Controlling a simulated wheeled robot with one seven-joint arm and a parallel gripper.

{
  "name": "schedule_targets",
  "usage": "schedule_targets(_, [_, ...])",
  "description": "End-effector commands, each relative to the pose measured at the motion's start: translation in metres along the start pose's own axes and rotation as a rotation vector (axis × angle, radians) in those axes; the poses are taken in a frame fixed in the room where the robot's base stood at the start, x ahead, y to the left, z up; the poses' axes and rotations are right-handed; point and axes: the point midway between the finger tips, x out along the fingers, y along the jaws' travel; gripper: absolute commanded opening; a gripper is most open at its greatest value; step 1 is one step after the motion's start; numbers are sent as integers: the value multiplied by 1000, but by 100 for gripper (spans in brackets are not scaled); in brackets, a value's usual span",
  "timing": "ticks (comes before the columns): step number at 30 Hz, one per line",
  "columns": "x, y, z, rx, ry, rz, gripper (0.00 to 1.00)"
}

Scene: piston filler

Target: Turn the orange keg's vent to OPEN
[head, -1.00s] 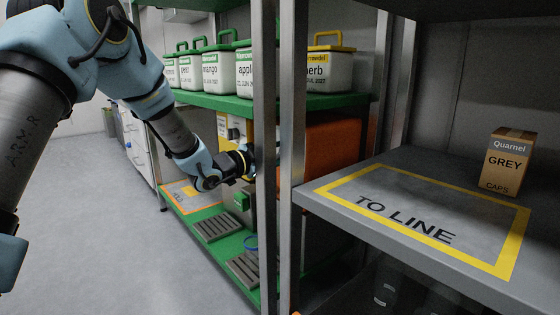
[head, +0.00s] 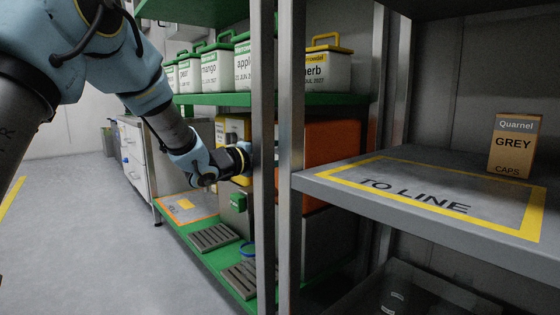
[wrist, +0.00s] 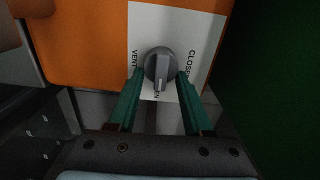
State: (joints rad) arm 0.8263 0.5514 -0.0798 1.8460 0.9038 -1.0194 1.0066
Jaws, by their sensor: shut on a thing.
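The orange keg (wrist: 80,40) fills the upper left of the wrist view, with a white label plate (wrist: 200,35) on its face. A round grey vent knob (wrist: 159,65) sits on the plate. Its raised ridge points down the picture, toward a partly hidden word ending in "EN"; "CLOSED" reads to the right and "VENT" to the left. My gripper (wrist: 160,77) has its green fingers on both sides of the knob, shut on it. In the head view the orange keg (head: 331,143) stands behind the shelf posts, and my gripper's fingers are hidden there by a post.
Metal posts (head: 290,190) stand close to my wrist. Labelled white tubs (head: 216,70) line the green shelf above. A grey shelf marked TO LINE (head: 415,190) holds a GREY caps box (head: 514,147) at right. The floor at left is clear.

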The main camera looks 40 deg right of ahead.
Motion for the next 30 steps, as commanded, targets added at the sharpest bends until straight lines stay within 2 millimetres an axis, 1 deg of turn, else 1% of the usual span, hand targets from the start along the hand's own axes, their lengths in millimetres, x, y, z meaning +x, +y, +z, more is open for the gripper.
schedule_targets(1, [0, 3, 0, 13, 0, 2, 0])
schedule_targets(7, [0, 2, 0, 44, 0, 3, 0])
schedule_targets(19, [0, 2, 1, 49, -1, 3, 0])
schedule_targets(20, [-1, 2, 1, 48, -1, 3, 52])
schedule_targets(27, [0, 1, 0, 48, 0, 2, 79])
schedule_targets(30, [0, 1, 0, 48, 0, 1, 79])
